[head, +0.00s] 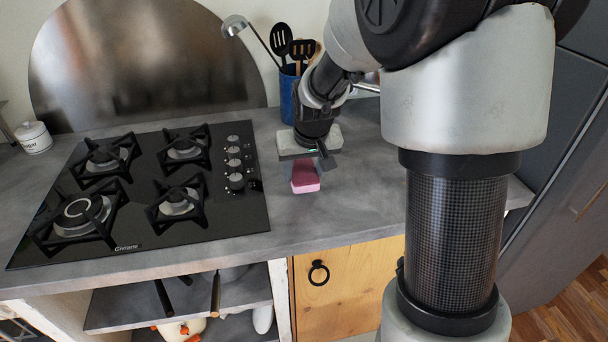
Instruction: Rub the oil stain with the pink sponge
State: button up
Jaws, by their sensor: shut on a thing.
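My gripper (304,164) is over the grey counter, to the right of the stove, pointing down. It is shut on a pink sponge (305,180), which shows below the fingers. I cannot tell whether the sponge touches the counter (350,205). I cannot make out an oil stain; it may be hidden under the sponge or the gripper.
A black gas stove (235,215) with several burners fills the counter's left part. A blue utensil holder (287,95) stands behind my gripper. A white lidded jar (34,138) is at the far left. The counter in front and to the right of the sponge is clear.

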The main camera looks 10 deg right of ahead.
jog(key=shift+r+p, duration=1.45)
jog(key=shift+r, duration=0.85)
